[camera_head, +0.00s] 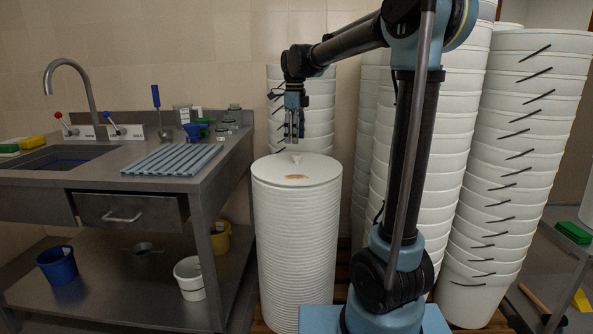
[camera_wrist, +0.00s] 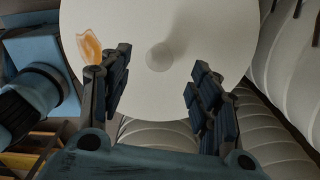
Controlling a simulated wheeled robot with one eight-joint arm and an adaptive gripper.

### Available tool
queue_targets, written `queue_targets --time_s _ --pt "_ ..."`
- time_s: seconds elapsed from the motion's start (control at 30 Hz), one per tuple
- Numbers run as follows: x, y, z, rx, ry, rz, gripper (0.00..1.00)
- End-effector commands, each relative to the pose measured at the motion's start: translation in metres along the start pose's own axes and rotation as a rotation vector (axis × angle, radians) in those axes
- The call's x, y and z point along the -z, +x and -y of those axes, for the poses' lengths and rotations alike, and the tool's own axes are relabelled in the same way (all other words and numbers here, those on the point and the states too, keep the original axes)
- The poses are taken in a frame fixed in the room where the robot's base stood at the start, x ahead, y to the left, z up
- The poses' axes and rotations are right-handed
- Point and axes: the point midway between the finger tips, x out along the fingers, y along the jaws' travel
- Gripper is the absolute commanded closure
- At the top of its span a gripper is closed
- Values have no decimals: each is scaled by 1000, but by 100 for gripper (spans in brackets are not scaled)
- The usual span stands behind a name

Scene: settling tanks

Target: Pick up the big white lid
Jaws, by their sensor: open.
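The big white lid (camera_head: 277,176) lies on top of a tall stack of white round pieces in the middle of the head view. It has a small round knob (camera_head: 296,158) near its middle and an orange-brown stain (camera_head: 297,177) near its front. My gripper (camera_head: 294,136) hangs pointing down just above the knob, apart from it. In the wrist view the lid (camera_wrist: 200,30) fills the upper middle. The knob (camera_wrist: 159,57) shows between and beyond the fingers of my gripper (camera_wrist: 158,98), which are spread apart and empty.
A steel sink bench (camera_head: 90,180) with a ribbed drainer (camera_head: 173,160) stands left of the stack. Tall stacks of white tubs (camera_head: 525,130) stand behind and to the right. Blue bucket (camera_head: 57,265), white bucket (camera_head: 189,278) and yellow bucket (camera_head: 221,238) sit on the lower shelf.

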Motion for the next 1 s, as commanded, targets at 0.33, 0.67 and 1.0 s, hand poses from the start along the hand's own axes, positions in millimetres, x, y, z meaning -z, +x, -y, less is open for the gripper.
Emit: queue_targets --time_s 0.33,0.67,1.0 --pt "1 36 0 0 0 0 43" --pt "7 70 2 0 1 0 43" --pt "6 88 2 0 0 0 43"
